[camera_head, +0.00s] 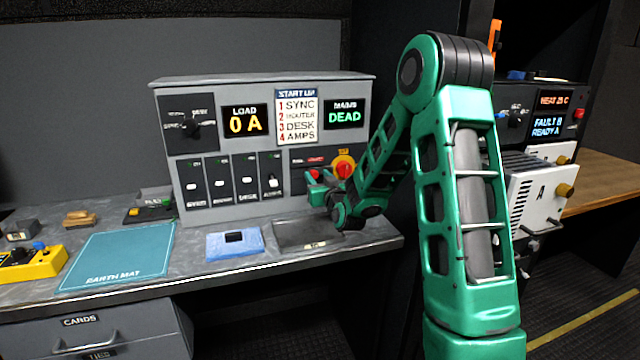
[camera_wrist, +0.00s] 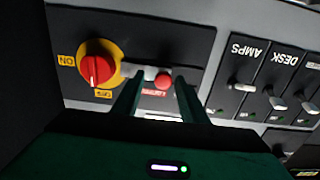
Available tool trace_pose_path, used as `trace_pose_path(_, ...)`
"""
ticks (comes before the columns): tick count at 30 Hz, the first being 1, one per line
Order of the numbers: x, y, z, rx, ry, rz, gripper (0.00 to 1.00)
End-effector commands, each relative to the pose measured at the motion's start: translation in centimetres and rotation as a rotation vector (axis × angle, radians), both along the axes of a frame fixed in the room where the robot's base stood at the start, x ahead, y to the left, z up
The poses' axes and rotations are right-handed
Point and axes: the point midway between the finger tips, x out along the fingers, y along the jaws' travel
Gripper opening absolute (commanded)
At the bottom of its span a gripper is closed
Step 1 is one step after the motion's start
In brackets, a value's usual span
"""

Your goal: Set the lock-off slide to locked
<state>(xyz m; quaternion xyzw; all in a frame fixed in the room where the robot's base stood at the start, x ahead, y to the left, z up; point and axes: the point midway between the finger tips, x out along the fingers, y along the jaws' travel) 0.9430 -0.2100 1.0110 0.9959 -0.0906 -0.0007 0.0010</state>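The lock-off slide has a red knob (camera_wrist: 163,81) on a pale grey bar (camera_wrist: 136,71), beside the red rotary switch (camera_wrist: 98,69) on its yellow plate. The wrist view is upside down. A red label with unreadable print lies under the knob, so I cannot tell the slide's setting. The rotary's white mark points towards the OFF label. In the head view the red knob (camera_head: 315,172) is partly behind my gripper (camera_head: 316,187), left of the rotary switch (camera_head: 343,166). My gripper (camera_wrist: 158,92) is open, its fingers on either side of the knob; contact is unclear.
The grey panel (camera_head: 236,92) carries several breaker switches, a load display (camera_head: 244,123) reading 0 A and a mains display (camera_head: 345,115) reading DEAD. A blue pad (camera_head: 220,248) and an earth mat (camera_head: 118,258) lie on the bench.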

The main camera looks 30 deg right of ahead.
Motion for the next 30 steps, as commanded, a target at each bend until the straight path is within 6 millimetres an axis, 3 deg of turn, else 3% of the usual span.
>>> trace_pose_path(5, -2.1, 0.5, 0.0, 0.0, 0.001, 0.0, 0.39)
trace_pose_path(14, -7.9, 1.4, 0.0, 0.002, 0.003, -0.006, 0.39)
trace_pose_path(30, -10.2, 1.9, 0.1, -0.001, 0.002, -0.005, 0.39)
